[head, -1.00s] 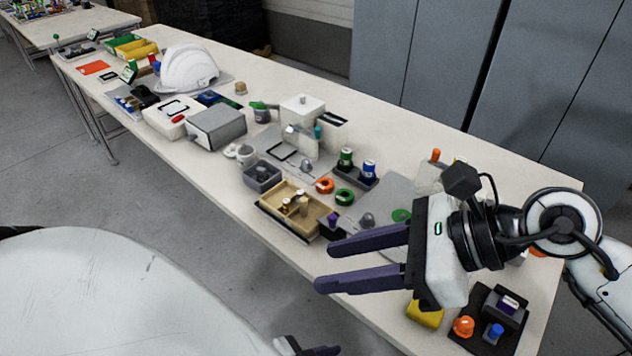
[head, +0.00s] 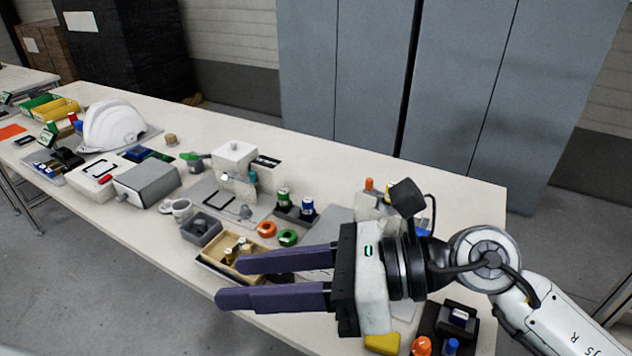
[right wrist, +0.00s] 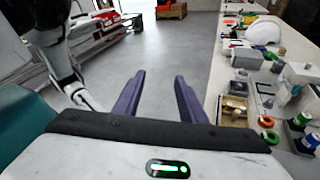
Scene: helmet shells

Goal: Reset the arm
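My right gripper (head: 232,280) reaches in from the right in the head view, over the near edge of the table (head: 342,160). Its two purple fingers point left and stand apart with nothing between them. In the right wrist view the same gripper (right wrist: 160,82) is open, with bare floor beyond its fingertips. In the head view its fingers partly cover a wooden tray (head: 214,258) with small parts in it. My left gripper does not show in the head view now.
A white helmet shell (head: 113,126) stands at the table's left part. A grey box (head: 147,183), a white box (head: 233,160), green spool (head: 287,238) and orange ring (head: 266,229) crowd the middle. Grey cabinets (head: 370,80) stand behind. The floor (right wrist: 175,45) left of the table is open.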

